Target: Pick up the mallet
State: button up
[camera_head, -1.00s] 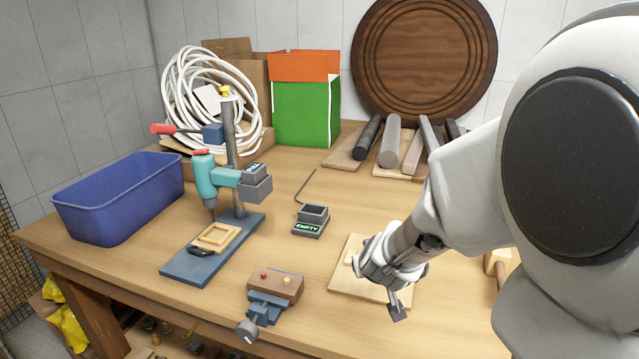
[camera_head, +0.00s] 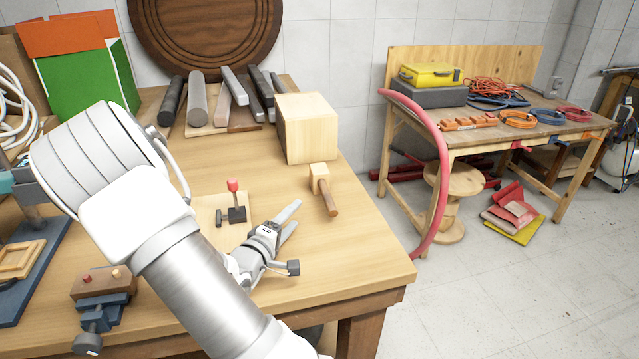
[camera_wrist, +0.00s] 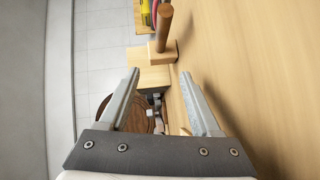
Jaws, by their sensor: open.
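The mallet has a pale wooden head (camera_head: 319,178) and a brown handle (camera_head: 329,198). It lies near the right edge of the workbench, in front of a large pale wooden block. In the wrist view the mallet head (camera_wrist: 161,53) and handle (camera_wrist: 164,25) show at the top, beyond the fingertips. My gripper (camera_head: 293,221) is low over the bench, to the left of and nearer than the mallet, and apart from it. In the wrist view its two fingers (camera_wrist: 162,76) are spread with nothing between them.
The wooden block (camera_head: 306,128) stands just behind the mallet. A vise (camera_head: 100,300) sits at the front left. Bars (camera_head: 197,100) lie at the back. The bench's right edge is close to the mallet.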

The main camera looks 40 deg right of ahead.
aim_at(320, 188)
jog(key=b+x, duration=0.1)
jog(key=x, duration=1.5)
jog(key=shift+w, duration=0.1)
grip_shut()
